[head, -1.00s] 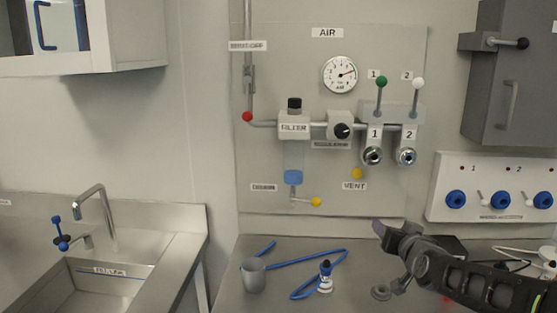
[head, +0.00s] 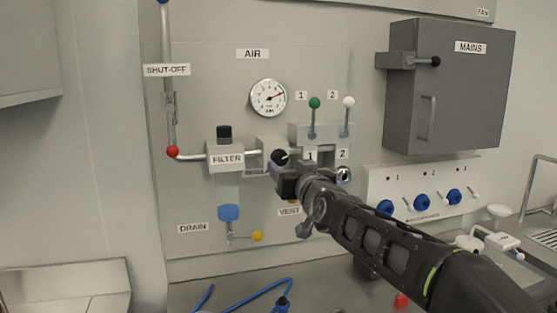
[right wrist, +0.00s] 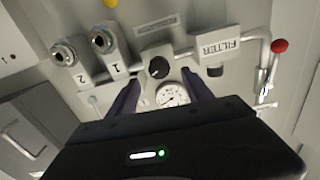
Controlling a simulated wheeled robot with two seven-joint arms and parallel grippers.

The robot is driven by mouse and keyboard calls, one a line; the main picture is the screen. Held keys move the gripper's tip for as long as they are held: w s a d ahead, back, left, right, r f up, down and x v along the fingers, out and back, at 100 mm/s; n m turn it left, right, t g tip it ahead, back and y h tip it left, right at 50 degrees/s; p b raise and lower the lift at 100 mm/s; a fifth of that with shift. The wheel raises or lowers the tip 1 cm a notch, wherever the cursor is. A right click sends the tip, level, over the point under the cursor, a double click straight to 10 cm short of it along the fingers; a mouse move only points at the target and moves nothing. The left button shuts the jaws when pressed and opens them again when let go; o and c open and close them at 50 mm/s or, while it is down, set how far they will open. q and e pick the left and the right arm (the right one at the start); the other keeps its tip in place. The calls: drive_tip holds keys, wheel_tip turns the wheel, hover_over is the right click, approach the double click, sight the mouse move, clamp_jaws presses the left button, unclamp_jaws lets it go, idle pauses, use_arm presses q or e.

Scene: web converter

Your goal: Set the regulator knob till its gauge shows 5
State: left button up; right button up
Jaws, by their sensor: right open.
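The regulator knob (head: 279,157) is a small round black knob with a light mark, on a grey block below the gauge. My right gripper (head: 284,177) is just below and in front of the knob and partly covers the regulator block. In the right wrist view the knob (right wrist: 158,68) shows just beyond the gap between my two open fingers (right wrist: 160,77), with nothing held. The gauge also shows there (right wrist: 172,95). My left gripper is not in view.
The filter (head: 225,158) is left of the knob. Green (head: 315,103) and white (head: 348,102) levers stand to its right. My right arm covers part of valve 1. The grey mains box (head: 450,95) juts out at upper right. A blue hose (head: 255,291) lies on the bench.

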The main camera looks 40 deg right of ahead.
sight(281, 160)
drive_tip(key=p+x, duration=0.3)
drive_tip(key=x, duration=0.3)
drive_tip(key=shift+w+d, duration=0.25)
drive_tip(key=shift+w, duration=0.1)
drive_tip(key=shift+w+d, duration=0.1)
drive_tip(key=shift+w, duration=0.2)
drive_tip(key=shift+c, duration=0.3)
clamp_jaws()
